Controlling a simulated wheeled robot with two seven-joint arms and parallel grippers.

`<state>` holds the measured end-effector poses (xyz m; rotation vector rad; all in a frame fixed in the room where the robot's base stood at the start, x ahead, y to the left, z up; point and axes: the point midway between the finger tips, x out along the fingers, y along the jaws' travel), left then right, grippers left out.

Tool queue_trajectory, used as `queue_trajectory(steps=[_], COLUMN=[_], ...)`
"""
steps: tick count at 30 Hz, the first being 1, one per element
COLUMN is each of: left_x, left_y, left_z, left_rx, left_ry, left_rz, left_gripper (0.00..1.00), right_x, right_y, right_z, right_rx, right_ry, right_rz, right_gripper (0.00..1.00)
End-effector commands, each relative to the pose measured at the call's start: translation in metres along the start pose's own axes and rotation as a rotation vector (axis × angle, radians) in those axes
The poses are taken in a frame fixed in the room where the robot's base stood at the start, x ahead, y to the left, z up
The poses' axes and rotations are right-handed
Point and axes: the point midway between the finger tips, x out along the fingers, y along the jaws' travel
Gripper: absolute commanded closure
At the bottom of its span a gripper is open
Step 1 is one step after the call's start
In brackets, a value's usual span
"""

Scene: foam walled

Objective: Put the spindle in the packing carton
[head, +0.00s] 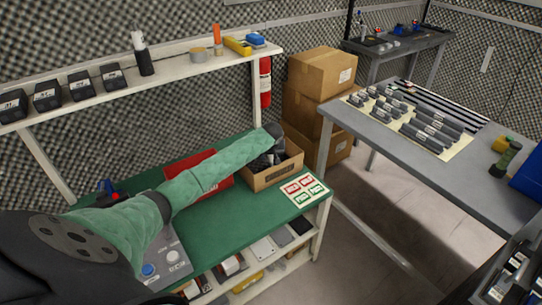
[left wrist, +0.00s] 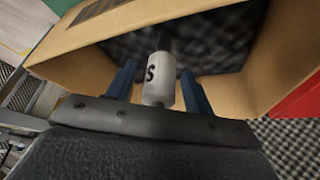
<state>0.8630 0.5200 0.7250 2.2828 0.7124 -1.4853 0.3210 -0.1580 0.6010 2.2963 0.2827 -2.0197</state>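The packing carton (head: 278,177) is an open brown box on the green bench, with dark foam inside. It fills much of the left wrist view (left wrist: 225,95). My left gripper (left wrist: 158,68) points into the carton's opening, its two blue fingers apart. The spindle (left wrist: 160,82), a white cylinder with a black letter and a dark far end, lies between the fingers. A narrow gap shows on each side of it. I cannot tell whether it rests on the foam. In the head view my green-sleeved left arm reaches over the carton, and the spindle cannot be made out there. My right gripper is out of view.
A red panel (head: 190,172) lies left of the carton, and a card with red and green labels (head: 304,189) lies to its right. A shelf (head: 190,67) runs above the bench.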

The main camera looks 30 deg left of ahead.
Motion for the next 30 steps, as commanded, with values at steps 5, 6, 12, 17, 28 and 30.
queue_trajectory(steps=[5,6,12,17,28,30], left_x=[0.0,0.0,-0.01,-0.037,-0.106,-0.115], left_y=[0.0,0.0,0.0,0.0,0.0,0.0], left_z=[0.0,0.0,-0.005,-0.005,-0.005,-0.005], left_rx=[0.0,0.0,0.001,0.001,0.001,0.001], left_ry=[0.0,0.0,0.002,0.003,0.002,0.002], left_rz=[0.0,0.0,0.0,0.001,0.001,0.001], left_gripper=[0.48,0.48,0.48,0.48,0.48,0.48], right_x=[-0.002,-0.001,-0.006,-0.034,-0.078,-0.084], right_y=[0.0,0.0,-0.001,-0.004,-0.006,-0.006], right_z=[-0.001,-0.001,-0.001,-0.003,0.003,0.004], right_rx=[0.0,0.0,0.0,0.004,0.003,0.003], right_ry=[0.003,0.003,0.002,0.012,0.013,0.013], right_rz=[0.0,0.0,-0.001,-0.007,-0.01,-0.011], right_gripper=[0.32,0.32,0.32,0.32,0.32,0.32])
